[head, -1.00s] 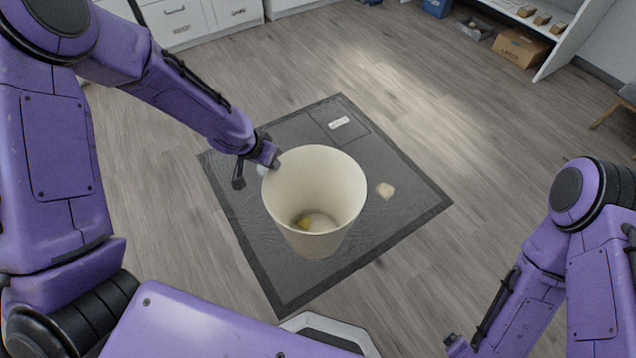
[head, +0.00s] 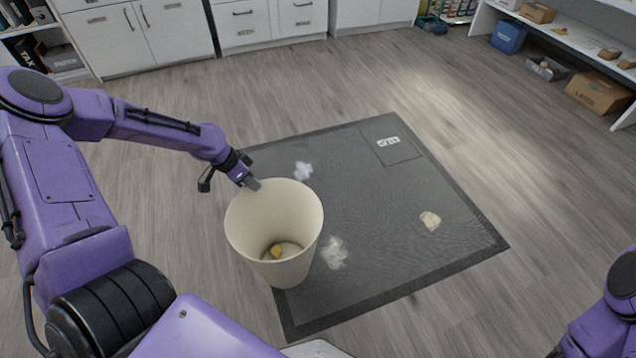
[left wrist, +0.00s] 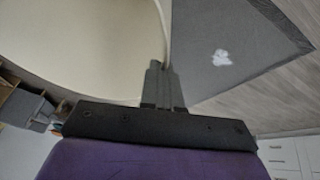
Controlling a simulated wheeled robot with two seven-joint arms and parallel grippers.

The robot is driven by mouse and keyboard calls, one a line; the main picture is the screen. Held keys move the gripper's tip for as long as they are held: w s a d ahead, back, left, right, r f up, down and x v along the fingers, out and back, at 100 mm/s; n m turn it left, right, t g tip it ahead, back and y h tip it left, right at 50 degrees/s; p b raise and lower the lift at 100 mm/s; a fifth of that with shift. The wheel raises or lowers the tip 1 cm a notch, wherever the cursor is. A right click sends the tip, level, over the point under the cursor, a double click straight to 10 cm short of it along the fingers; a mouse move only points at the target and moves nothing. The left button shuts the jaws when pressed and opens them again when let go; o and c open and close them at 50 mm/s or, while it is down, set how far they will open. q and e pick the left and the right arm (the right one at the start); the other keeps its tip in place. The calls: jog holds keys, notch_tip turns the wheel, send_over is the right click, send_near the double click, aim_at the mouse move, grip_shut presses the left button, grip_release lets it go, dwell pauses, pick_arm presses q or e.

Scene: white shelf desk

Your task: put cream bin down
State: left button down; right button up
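The cream bin (head: 285,262) is a tall, open, tapered tub with a small yellow item (head: 276,251) at its bottom. In the head view it overlaps the left edge of the dark mat; I cannot tell whether its base touches down. My left gripper (head: 250,183) is shut on the bin's far-left rim. In the left wrist view, the gripper's fingers (left wrist: 162,80) close together over the rim, and the pale bin wall (left wrist: 85,45) fills the upper left. My right gripper is out of view; only part of that arm shows at the lower right.
The dark mat (head: 380,250) has white crumpled pieces (head: 335,253) and (head: 303,170), a beige piece (head: 431,220) and a small label (head: 388,141). Wood floor around it is clear. White cabinets (head: 140,35) and a shelf with boxes (head: 598,92) stand behind.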

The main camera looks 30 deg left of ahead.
aim_at(277, 181)
pick_arm(q)
jog(key=w+d+f+b, duration=0.1)
jog(key=w, duration=0.1)
jog(key=w+d+f+b, duration=0.1)
jog(key=w+f+b, duration=0.1)
jog(key=w+d+f+b, duration=0.1)
jog(key=w, duration=0.1)
jog(key=shift+w+d+f+b, duration=0.2)
jog(key=shift+w+d+b, duration=0.05)
jog(key=shift+d+b, duration=0.05)
jog(key=w+b+x, duration=0.2)
jog(key=b+x, duration=0.3)
jog(key=x, duration=0.5)
jog(key=shift+r, duration=0.25)
jog(key=c, duration=1.7)
grip_release()
jog(key=o, duration=0.3)
jog(key=shift+o, duration=0.2)
